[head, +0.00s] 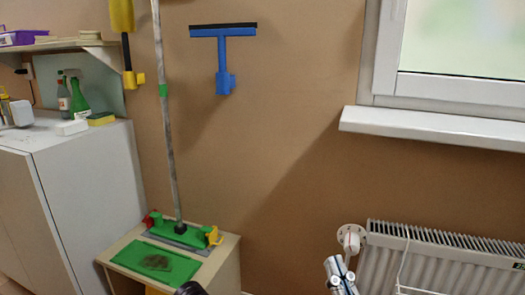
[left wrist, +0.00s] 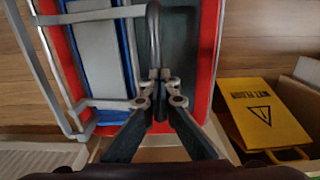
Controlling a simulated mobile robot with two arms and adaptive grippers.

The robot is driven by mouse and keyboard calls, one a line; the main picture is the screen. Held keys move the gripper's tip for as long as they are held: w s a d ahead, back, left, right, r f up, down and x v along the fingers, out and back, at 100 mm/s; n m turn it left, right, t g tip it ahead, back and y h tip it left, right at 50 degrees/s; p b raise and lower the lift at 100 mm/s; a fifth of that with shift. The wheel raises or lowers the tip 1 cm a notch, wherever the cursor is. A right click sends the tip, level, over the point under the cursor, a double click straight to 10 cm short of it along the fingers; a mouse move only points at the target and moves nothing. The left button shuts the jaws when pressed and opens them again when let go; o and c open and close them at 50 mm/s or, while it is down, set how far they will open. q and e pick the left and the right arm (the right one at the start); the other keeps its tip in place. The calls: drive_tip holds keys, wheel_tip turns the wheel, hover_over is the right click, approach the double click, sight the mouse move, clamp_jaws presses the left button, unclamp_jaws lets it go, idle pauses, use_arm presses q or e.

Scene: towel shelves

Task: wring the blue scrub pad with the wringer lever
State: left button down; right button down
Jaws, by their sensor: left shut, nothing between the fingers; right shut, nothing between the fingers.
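In the left wrist view, my left gripper (left wrist: 160,78) is shut, its fingertips meeting at the lower part of a dark grey bent bar (left wrist: 154,22), apparently the wringer lever. Whether they touch it is unclear. To the left, a grey wringer plate (left wrist: 103,52) has blue strips (left wrist: 82,58) along its edges, over a red tub (left wrist: 204,60). I cannot tell whether the blue is the scrub pad. In the head view, my right gripper (head: 342,276) shows only in part at the bottom edge, shut and empty.
A yellow wet-floor sign (left wrist: 262,112) lies right of the tub. In the head view, a low cabinet (head: 226,262) carries a green mop (head: 180,236). A white cabinet (head: 95,190) stands left, a radiator (head: 440,255) right. A blue squeegee (head: 222,55) hangs on the wall.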

drive_tip(key=shift+w+f+g+h+p, duration=0.1)
drive_tip(key=shift+w+f+g, duration=0.15)
drive_tip(key=shift+f, duration=0.25)
drive_tip(key=shift+w+f+g+h+p, duration=0.1)
drive_tip(key=shift+w+f+g, duration=0.1)
drive_tip(key=shift+f+g, duration=0.25)
drive_tip(key=shift+w+f+g+h+p, duration=0.1)
drive_tip(key=shift+w+f+g, duration=0.1)
drive_tip(key=shift+f, duration=0.4)
idle(1.9)
drive_tip(key=shift+w+d+f+g+h+p, duration=0.1)
drive_tip(key=shift+w+f+g+h+p, duration=0.1)
drive_tip(key=shift+f+g, duration=0.55)
drive_tip(key=shift+w+d+f+g+h+p, duration=0.1)
drive_tip(key=shift+w+f+g+h+p, duration=0.15)
drive_tip(key=shift+f, duration=0.9)
idle(2.6)
